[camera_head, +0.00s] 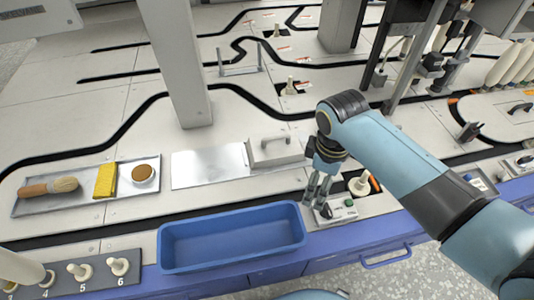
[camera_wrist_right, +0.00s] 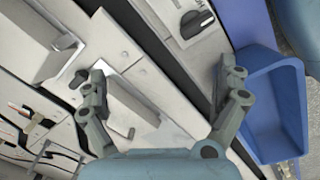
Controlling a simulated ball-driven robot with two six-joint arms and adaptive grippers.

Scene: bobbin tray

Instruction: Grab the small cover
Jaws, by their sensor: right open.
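The small cover (camera_head: 275,151) is a light grey block with a bar handle on top. It sits at the right end of a flat pale metal plate (camera_head: 208,167), behind the blue bin. My right gripper (camera_head: 318,194) is open and empty. It points down to the right of the cover and in front of it, apart from it, above the small control box. My left gripper is not in view.
A blue bin (camera_head: 232,266) stands at the front edge. A control box (camera_head: 345,213) with a black knob is under my right gripper, beside a white peg (camera_head: 360,185). A tray (camera_head: 75,207) with a brush, yellow sponge and bowl lies left. A grey post (camera_head: 182,70) rises behind the plate.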

